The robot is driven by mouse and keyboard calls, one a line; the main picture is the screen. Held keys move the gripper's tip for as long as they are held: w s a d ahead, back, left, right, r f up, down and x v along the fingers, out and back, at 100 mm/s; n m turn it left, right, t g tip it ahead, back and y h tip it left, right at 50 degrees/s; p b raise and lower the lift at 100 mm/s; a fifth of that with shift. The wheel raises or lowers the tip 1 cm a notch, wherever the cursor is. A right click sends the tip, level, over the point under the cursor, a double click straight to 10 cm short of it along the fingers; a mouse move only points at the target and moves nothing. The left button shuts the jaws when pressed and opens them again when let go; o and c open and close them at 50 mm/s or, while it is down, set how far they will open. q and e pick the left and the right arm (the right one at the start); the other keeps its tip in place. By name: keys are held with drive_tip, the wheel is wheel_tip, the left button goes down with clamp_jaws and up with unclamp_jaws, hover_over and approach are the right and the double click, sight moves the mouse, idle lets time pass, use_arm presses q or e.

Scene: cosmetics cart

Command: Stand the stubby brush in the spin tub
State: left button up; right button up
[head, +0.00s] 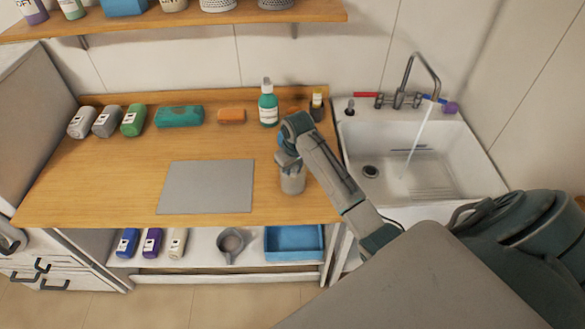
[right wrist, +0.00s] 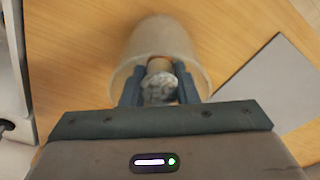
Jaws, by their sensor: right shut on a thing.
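The spin tub (head: 293,184) is a pale grey round cup on the wooden counter, right of the grey mat. In the right wrist view the tub (right wrist: 172,30) shows its open mouth towards me. My right gripper (head: 288,162) is at the tub's mouth. In the right wrist view my right gripper (right wrist: 160,88) is shut on the stubby brush (right wrist: 161,84), whose pale, rounded end shows between the fingers, within the rim's outline. The brush's far end is hidden, so I cannot tell whether it touches the tub's bottom. My left gripper is not in view.
A grey mat (head: 207,187) lies left of the tub. A white sink (head: 410,150) with running water is right. The front counter is clear.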

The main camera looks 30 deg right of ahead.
drive_tip(key=shift+f, duration=0.6)
drive_tip(key=o, duration=0.7)
drive_tip(key=shift+r, duration=0.1)
